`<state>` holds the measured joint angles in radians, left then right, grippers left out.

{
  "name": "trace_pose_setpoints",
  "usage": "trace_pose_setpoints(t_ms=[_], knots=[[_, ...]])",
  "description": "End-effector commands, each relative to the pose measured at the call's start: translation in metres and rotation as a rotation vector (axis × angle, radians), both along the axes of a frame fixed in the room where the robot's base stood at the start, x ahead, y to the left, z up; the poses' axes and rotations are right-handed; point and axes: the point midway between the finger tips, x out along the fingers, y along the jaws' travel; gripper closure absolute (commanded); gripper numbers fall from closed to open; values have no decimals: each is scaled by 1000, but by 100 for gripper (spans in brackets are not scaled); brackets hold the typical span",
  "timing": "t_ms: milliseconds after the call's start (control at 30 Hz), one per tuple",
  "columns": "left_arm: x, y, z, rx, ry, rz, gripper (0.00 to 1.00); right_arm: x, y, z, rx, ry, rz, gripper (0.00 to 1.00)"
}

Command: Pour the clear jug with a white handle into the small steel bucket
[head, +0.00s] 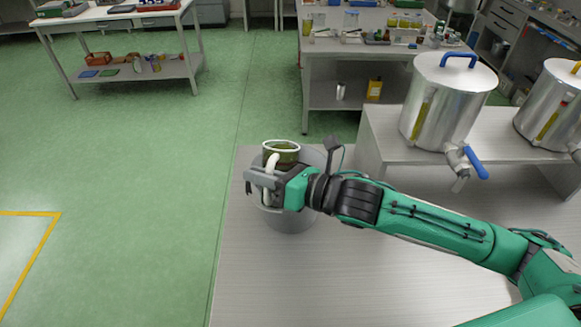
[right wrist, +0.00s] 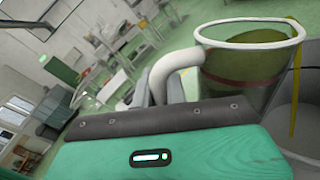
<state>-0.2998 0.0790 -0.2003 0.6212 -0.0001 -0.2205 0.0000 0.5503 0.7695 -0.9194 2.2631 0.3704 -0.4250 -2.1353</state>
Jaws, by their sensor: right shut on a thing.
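The clear jug (head: 284,154) with a white rim and white handle (head: 269,163) is over the small steel bucket (head: 285,218), near the table's left edge. It holds dark green-yellow liquid. My right gripper (head: 264,180) is shut on the handle. In the right wrist view the jug (right wrist: 245,65) shows close up, with its white handle (right wrist: 172,70) running down behind the gripper's dark edge. The bucket wall (right wrist: 306,128) is partly seen at the right there. My left gripper is not in view.
Two steel tanks, one with a blue-handled tap (head: 448,100), stand on a raised steel shelf (head: 380,145) at the right. The steel table (head: 260,290) is bare in front of the bucket. Other benches with bottles stand farther back beyond green floor.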

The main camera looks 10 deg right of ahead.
Motion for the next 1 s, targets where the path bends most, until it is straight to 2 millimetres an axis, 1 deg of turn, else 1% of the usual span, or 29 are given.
trace_pose_setpoints(t_ms=[33,300,567,1000], knots=[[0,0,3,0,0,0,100,1,-1,3,7,7,0,100],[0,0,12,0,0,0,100,12,-6,5,50,95,0,100],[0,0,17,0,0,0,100,19,-9,5,79,155,0,100],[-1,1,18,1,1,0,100,23,-11,-2,108,213,0,100]])
